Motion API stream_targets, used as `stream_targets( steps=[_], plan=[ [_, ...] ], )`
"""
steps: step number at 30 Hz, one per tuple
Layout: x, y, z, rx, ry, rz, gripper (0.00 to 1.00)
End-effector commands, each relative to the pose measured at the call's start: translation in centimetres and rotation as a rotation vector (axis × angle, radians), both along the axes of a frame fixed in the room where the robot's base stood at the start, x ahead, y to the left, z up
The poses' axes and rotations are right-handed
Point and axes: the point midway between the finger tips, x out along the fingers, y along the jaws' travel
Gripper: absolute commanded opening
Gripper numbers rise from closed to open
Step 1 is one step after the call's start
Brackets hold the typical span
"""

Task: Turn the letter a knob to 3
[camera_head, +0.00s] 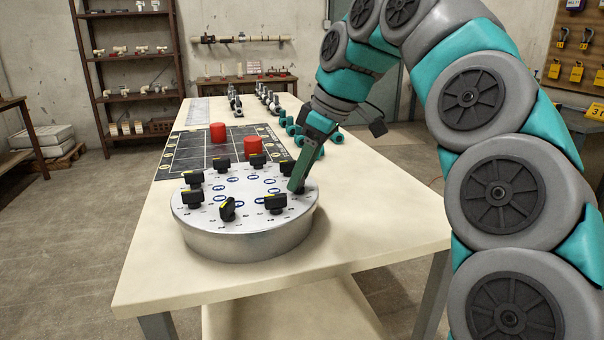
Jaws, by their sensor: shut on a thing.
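A round grey metal panel (243,244) stands on the near part of the table. Several black knobs with yellow marks sit in a ring on its top, each by a blue label and small numbers. My gripper (297,188) reaches down from the upper right and is shut on the black knob at the panel's right side. The fingers hide most of that knob. The letters and numbers are too small to read, so I cannot tell which knob is a or what the held knob points to. Other knobs stand at the front right (275,203), front (228,209) and left (191,199).
Teal and grey fittings (292,124) stand at the mat's right. The cream table (363,224) is clear right of the panel.

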Motion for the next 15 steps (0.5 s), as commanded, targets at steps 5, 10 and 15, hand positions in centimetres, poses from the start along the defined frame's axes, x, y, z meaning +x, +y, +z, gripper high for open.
stream_targets(
  steps=[5, 10, 15],
  plan=[
    [-0.08, -0.12, -0.2, -0.002, -0.002, -0.15, 0.0],
    [-0.16, -0.07, -0.2, -0.003, 0.0, -0.312, 0.0],
    [-0.17, 0.05, -0.12, -0.002, -0.003, -0.473, 0.0]
  ],
)
